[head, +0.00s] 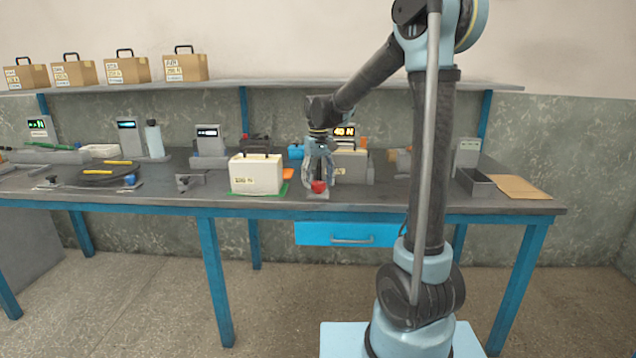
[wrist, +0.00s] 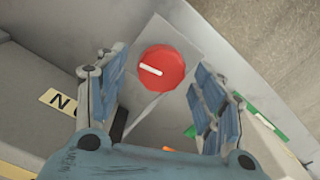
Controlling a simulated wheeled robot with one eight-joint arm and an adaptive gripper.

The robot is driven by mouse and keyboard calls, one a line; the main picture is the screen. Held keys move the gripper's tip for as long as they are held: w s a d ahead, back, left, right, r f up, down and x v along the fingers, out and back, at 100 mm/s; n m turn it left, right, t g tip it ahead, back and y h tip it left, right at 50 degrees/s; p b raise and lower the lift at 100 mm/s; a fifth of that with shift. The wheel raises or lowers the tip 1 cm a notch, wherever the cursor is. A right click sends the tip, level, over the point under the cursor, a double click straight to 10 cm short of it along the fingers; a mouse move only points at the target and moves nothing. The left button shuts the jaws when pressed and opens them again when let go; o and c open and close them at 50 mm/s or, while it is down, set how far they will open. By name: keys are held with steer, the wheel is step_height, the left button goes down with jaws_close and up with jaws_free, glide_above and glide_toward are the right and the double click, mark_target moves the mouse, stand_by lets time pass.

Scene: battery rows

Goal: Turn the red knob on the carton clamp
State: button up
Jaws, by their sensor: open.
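The red knob (head: 318,187) sits on a small grey mount near the front edge of the bench. In the wrist view the knob (wrist: 162,72) is a red many-sided disc with a white mark, on a grey plate. My gripper (head: 319,172) points down just above the knob, partly in front of the clamp. In the wrist view its two blue-padded fingers (wrist: 158,98) are apart, with the knob showing between and beyond them. I cannot tell whether a finger touches it. The carton clamp (head: 362,170) holds a tan carton (head: 343,168) behind my gripper; a lit display stands above.
A cream carton (head: 256,175) on a green mat stands left of my gripper. A grey open tray (head: 474,182) and cardboard sheet (head: 522,187) lie to the right. A blue drawer (head: 350,234) hangs below the bench. Several cartons stand on the shelf (head: 270,83).

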mark_target(319, 182)
step_height(319, 182, up, 12)
steer(key=shift+f, duration=0.25)
stand_by(0.8)
steer(key=s+d+f+m+t, duration=0.1)
steer(key=s+d+f+m, duration=0.1)
steer(key=s+d+f, duration=0.65)
steer(key=s+d+f+m+t, duration=0.1)
steer(key=s+d+f, duration=0.2)
steer(key=s+d, duration=0.95)
steer(key=s+f+m, duration=0.1)
steer(key=s+f, duration=0.8)
steer(key=s, duration=0.1)
steer(key=shift+s+d+f, duration=0.25)
steer(key=shift+s+f, duration=0.1)
steer(key=shift+w+f, duration=0.2)
steer(key=shift+w, duration=0.3)
